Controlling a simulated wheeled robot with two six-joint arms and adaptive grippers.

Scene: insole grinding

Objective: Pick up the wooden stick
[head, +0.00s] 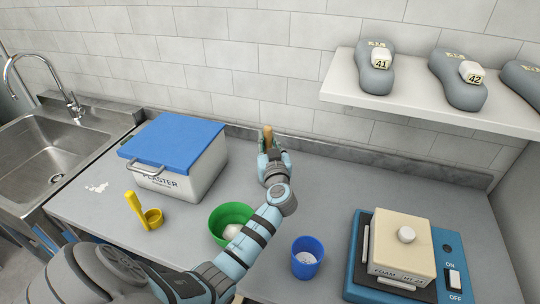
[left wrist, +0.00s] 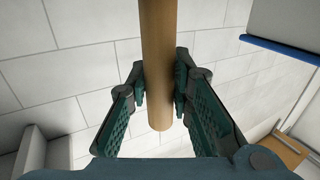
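The wooden stick (head: 267,132) shows in the head view as a short brown upright piece at the fingertips of my left gripper (head: 268,148), near the back wall. In the left wrist view the stick (left wrist: 158,60) runs between the two fingers of the left gripper (left wrist: 160,88), with its rounded end visible. The finger pads press against both sides of it, so the gripper is shut on the stick. The lower part of the stick is hidden by the gripper in the head view. My right gripper is not in view.
A white plaster box (head: 195,178) with a blue lid stands left of the gripper. A shelf (head: 430,107) with grey forms overhangs at right.

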